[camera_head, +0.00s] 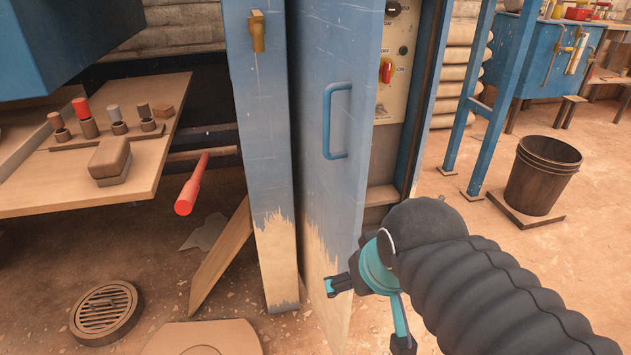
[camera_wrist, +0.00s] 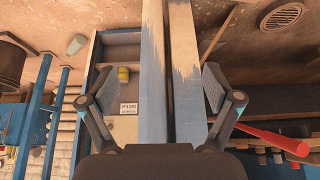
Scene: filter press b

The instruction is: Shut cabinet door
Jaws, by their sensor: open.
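The cabinet door (camera_head: 310,190) is a worn blue panel with bare paint at its foot. It stands ajar, and part of the cabinet interior (camera_head: 390,140) shows to its right. A blue bar handle (camera_head: 327,120) is on its outer face. My gripper (camera_head: 370,316) is open and empty, low beside the door's lower right edge, well below the handle. Whether a finger touches the door is unclear. In the wrist view the door (camera_wrist: 152,105) appears nearly edge-on between the spread fingers of my gripper (camera_wrist: 158,88). The hinges are not visible.
A blue post (camera_head: 262,150) stands just left of the door. Farther left are a wooden table (camera_head: 60,195) and a red bar (camera_head: 192,185). A control panel (camera_head: 392,75) shows inside the cabinet.

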